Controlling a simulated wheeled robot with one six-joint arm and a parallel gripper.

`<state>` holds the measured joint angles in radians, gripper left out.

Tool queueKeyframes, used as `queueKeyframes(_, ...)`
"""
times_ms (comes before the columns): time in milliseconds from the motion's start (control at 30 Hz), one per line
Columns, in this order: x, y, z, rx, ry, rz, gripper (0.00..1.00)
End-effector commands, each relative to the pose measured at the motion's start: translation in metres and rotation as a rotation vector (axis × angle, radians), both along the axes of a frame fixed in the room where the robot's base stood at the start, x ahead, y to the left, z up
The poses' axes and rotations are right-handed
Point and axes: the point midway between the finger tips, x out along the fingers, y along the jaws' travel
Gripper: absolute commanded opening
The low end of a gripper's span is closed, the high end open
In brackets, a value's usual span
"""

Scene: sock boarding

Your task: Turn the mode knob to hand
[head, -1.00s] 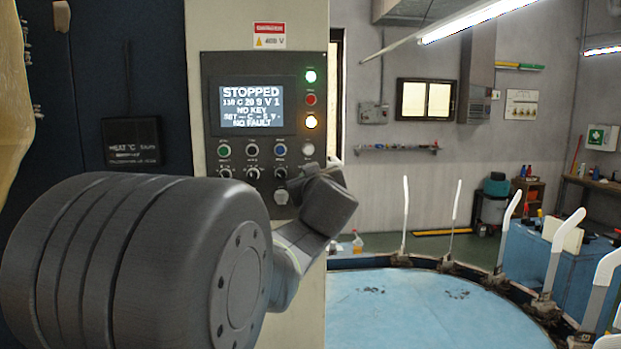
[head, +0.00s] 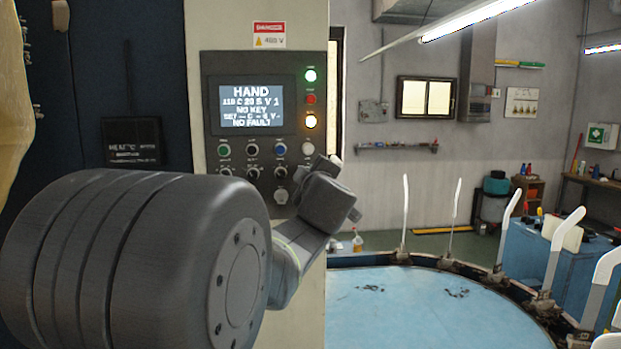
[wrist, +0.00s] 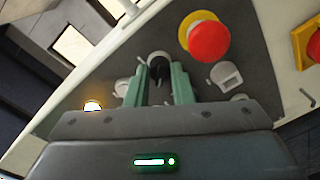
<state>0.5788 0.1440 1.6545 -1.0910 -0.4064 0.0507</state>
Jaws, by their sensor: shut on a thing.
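The control panel (head: 251,103) has a screen (head: 251,106) whose top line reads HAND. In the wrist view my gripper (wrist: 160,74) has its two green fingers shut on the black mode knob (wrist: 158,60), one finger on each side. The knob's lower part and its pointer are mostly hidden between the fingers. In the head view my dark wrist covers the lower right of the panel, so the held knob and the fingertips are hidden there.
A red emergency button on a yellow collar (wrist: 207,40) sits close to the fingers, with a grey switch (wrist: 227,75) beside it. Other knobs (head: 253,172) line the panel. A round blue table (head: 430,305) with upright white boards stands at right.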

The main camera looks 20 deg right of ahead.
Motion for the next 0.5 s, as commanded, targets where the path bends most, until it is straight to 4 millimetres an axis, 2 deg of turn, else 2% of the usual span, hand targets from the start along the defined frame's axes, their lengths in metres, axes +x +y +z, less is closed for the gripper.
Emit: queueKeyframes(500, 0.0, 0.0003, -0.0004, -0.069, 0.019, 0.001, 0.0)
